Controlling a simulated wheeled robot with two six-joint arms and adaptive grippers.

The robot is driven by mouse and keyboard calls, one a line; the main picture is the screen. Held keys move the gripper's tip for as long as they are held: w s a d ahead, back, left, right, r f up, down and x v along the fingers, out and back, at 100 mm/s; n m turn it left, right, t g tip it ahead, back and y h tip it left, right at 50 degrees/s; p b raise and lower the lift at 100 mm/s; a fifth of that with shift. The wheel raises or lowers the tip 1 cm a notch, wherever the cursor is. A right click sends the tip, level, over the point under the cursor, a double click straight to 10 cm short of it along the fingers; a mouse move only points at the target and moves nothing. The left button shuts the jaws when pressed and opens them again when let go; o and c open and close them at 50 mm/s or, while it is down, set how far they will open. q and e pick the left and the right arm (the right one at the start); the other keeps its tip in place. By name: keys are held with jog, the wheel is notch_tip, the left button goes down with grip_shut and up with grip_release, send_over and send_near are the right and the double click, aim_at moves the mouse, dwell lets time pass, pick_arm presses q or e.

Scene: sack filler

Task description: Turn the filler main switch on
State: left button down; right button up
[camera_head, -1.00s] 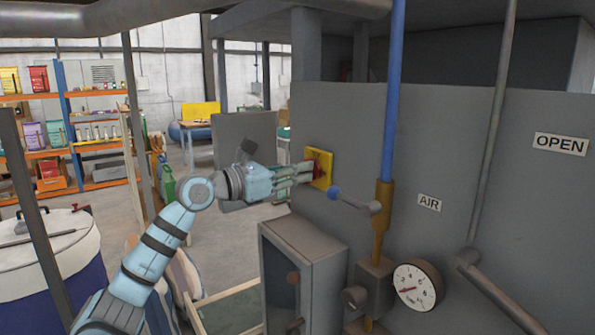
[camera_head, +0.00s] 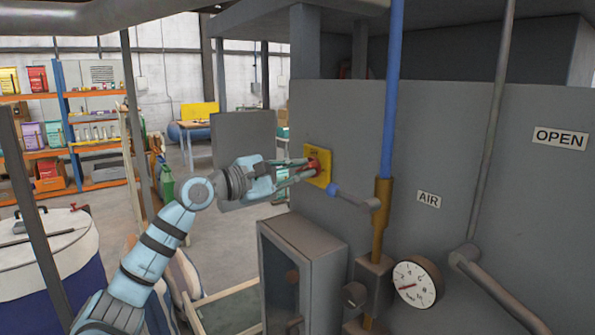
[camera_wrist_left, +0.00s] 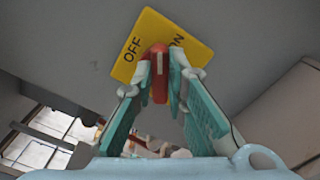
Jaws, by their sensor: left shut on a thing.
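The filler main switch is a red handle (camera_head: 314,166) on a yellow plate (camera_head: 326,178) fixed to the grey machine panel. In the left wrist view the plate (camera_wrist_left: 148,27) looks tilted and carries the words OFF at left and ON at right. The red handle (camera_wrist_left: 160,78) stands nearly upright in that picture, at an angle to the plate's edges. My left gripper (camera_head: 308,171) reaches it from the left, shut on the handle with one finger on each side. The fingertips partly cover the handle and the ON lettering. My right gripper is not in view.
A blue pipe (camera_head: 391,90) with a brass lower section runs down just right of the switch. A blue-tipped lever (camera_head: 355,197) sits close below the plate. A grey cabinet (camera_head: 303,260) and a gauge (camera_head: 416,283) are lower down. A grey panel (camera_head: 243,145) stands behind my gripper.

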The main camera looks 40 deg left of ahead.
pick_arm(q)
jog(key=m, duration=0.6)
jog(key=shift+f+m+b, duration=0.15)
jog(key=shift+m+b, duration=0.15)
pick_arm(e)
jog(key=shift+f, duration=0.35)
pick_arm(q)
jog(key=c, duration=1.6)
grip_release()
